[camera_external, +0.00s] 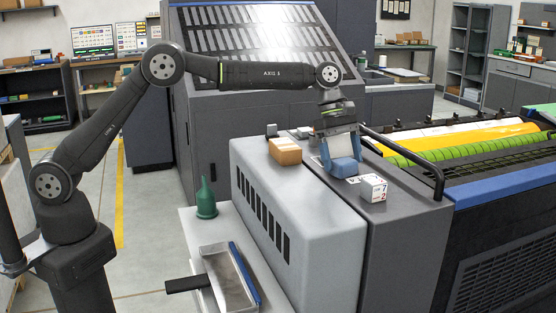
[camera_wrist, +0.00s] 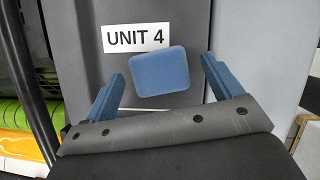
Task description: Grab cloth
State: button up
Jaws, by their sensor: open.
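The cloth appears as a folded blue pad (camera_wrist: 160,72) on the dark grey machine top, just below the "UNIT 4" label (camera_wrist: 136,38) in the wrist view. In the external view the blue cloth (camera_external: 345,168) lies under my gripper (camera_external: 341,148). My gripper is open, and its blue fingers (camera_wrist: 163,70) stand on either side of the cloth in the wrist view, with visible gaps. Whether the fingertips are level with the cloth or above it, I cannot tell. In the external view the gripper overlaps the cloth's upper part.
A white numbered cube (camera_external: 373,188) stands right of the cloth, and a brown box (camera_external: 285,151) stands left. A black rail (camera_external: 415,160) runs along the right side. A green funnel-shaped object (camera_external: 206,199) and a tray (camera_external: 230,278) are on the lower ledge.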

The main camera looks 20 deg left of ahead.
jog(key=shift+x, duration=0.9)
jog(key=shift+c, duration=0.5)
jog(key=c, duration=1)
jog(key=shift+o, duration=0.2)
jog(key=shift+r, duration=0.1)
